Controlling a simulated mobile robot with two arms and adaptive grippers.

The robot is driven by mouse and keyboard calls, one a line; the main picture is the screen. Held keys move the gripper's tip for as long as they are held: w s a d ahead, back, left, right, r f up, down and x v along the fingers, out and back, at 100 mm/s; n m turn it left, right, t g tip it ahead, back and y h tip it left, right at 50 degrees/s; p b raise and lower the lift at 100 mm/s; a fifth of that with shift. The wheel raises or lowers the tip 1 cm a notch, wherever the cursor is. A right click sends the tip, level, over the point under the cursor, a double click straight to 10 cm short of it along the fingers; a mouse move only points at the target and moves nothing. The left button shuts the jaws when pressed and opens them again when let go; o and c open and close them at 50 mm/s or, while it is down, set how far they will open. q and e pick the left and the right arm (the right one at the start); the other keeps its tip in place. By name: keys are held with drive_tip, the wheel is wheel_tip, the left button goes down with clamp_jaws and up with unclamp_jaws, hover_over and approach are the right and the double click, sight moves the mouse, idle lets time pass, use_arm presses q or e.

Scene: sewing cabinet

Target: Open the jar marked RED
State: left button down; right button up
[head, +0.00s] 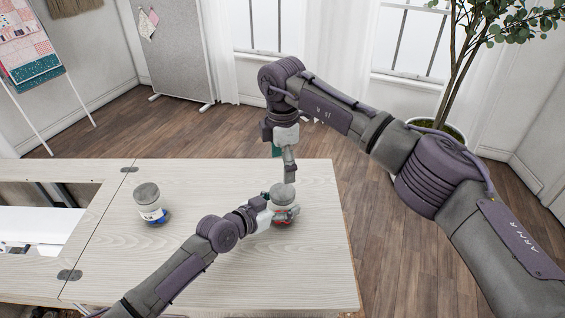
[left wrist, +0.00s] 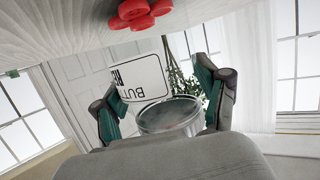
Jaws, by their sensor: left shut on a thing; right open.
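A clear jar (head: 285,214) with red contents and a grey top stands upright near the right part of the table. My left gripper (head: 267,213) is shut on its side from the left. In the left wrist view, which is upside down, its white label (left wrist: 143,78) reading "BUT" shows between my gripper's teal fingers, with several red buttons (left wrist: 144,14) near the picture's top. My right gripper (head: 290,176) is open and points down just above the jar's top; whether it touches is not clear. The jar's marked colour word is mostly cut off.
A second jar (head: 150,204) with a grey lid and blue contents stands at the table's left. The pale wooden table (head: 215,180) is otherwise clear, with its edge right of the jar. A cabinet recess (head: 35,222) lies at the left. A potted plant (head: 455,128) stands behind my right arm.

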sight(282, 191)
drive_tip(key=m, duration=0.3)
drive_tip(key=shift+f+m, duration=0.25)
drive_tip(key=shift+m, duration=0.05)
wheel_tip(282, 191, down, 8)
drive_tip(key=shift+r, duration=0.2)
